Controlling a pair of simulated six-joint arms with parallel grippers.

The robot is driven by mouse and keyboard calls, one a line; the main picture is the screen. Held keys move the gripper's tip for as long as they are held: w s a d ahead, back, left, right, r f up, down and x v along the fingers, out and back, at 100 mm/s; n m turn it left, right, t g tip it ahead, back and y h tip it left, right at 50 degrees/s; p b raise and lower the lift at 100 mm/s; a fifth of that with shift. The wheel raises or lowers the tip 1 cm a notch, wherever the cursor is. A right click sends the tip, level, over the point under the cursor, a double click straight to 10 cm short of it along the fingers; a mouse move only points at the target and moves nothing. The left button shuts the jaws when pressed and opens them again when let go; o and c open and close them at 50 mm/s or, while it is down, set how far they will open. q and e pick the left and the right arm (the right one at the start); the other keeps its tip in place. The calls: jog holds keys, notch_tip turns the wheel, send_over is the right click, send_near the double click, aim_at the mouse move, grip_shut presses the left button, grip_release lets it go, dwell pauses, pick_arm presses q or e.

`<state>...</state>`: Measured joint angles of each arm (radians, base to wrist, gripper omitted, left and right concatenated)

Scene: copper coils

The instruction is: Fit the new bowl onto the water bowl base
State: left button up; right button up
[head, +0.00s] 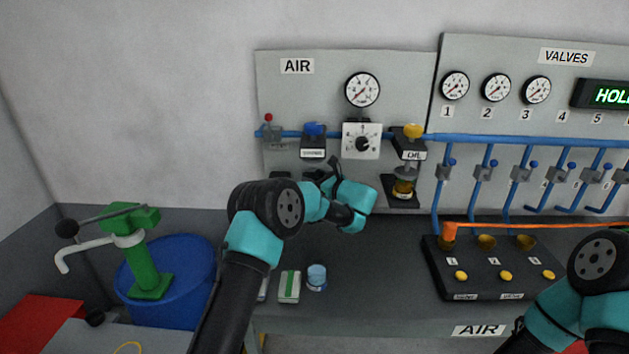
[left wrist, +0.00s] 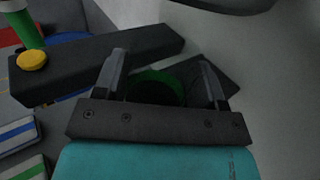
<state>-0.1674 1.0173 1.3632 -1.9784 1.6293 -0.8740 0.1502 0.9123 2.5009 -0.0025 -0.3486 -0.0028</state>
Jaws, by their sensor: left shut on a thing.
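My left gripper (head: 328,174) is raised in front of the AIR panel, just below the unit with the blue knob (head: 314,130). In the left wrist view its two fingers (left wrist: 164,82) stand apart around a dark round thing with a green edge (left wrist: 160,80), taken as the new bowl; it is mostly in shadow. The water bowl base looks to be the black labelled block (head: 313,148) under the blue knob; its underside is partly hidden by my gripper. My right arm shows at the lower right of the head view, but its gripper does not.
The OIL unit (head: 411,150) with its amber bowl (head: 403,188) hangs to the right of my left gripper. A blue cup (head: 317,277) and a green-striped box (head: 289,287) stand on the bench. A blue barrel (head: 185,265) with a green pump (head: 146,262) is at left.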

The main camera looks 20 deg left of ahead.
pick_arm(q)
jog(key=shift+f, duration=0.4)
jog(key=o, duration=1.1)
jog(key=shift+c, duration=0.2)
jog(key=shift+r, duration=0.1)
jog(key=shift+r, duration=0.3)
jog(key=v, duration=1.2)
